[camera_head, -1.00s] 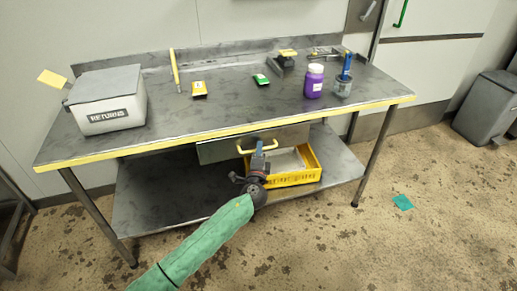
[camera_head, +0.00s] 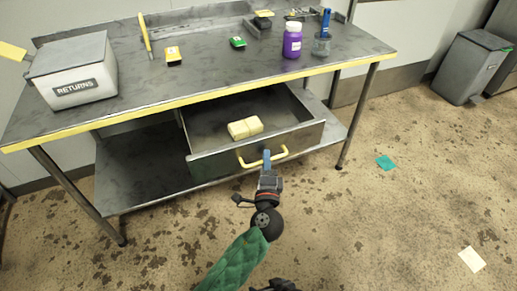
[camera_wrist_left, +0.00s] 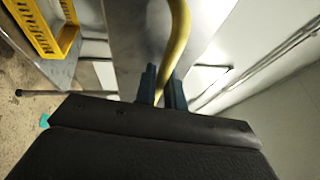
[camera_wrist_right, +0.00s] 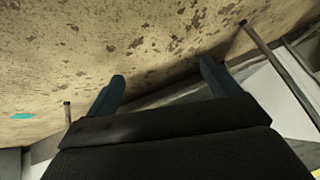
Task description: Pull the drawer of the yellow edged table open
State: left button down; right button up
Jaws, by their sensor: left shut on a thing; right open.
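The yellow edged table (camera_head: 215,99) stands in front of me in the head view. Its grey drawer (camera_head: 215,165) is pulled out towards me, with cream-coloured blocks (camera_head: 245,128) lying inside. My left gripper (camera_head: 266,158) is shut on the yellow drawer handle (camera_head: 247,163). In the left wrist view the fingers (camera_wrist_left: 163,88) close around the yellow handle bar (camera_wrist_left: 179,35). My right gripper is open and empty in the right wrist view (camera_wrist_right: 160,85), pointing over the floor. In the head view only a dark part of it may show at the bottom edge.
On the tabletop are a grey returns box (camera_head: 75,75), a purple jar (camera_head: 292,42), a cup with a blue tool (camera_head: 322,45) and small packets. A yellow crate (camera_wrist_left: 45,25) shows in the left wrist view. A grey bin (camera_head: 470,68) stands right. The floor in front is mostly clear.

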pick_arm(q)
jog(key=shift+s+d, duration=0.25)
jog(key=shift+s, duration=0.55)
jog(key=shift+s+d, duration=0.25)
jog(key=shift+s, duration=0.5)
pick_arm(e)
jog(key=shift+s+f, duration=0.1)
jog(key=shift+f, duration=1.35)
pick_arm(q)
jog(key=c, duration=1.8)
grip_release()
jog(key=shift+b+v, duration=1.05)
jog(key=shift+v, duration=2.85)
pick_arm(e)
notch_tip(320, 180, down, 6)
jog(key=s+t, duration=0.1)
jog(key=shift+f, duration=0.25)
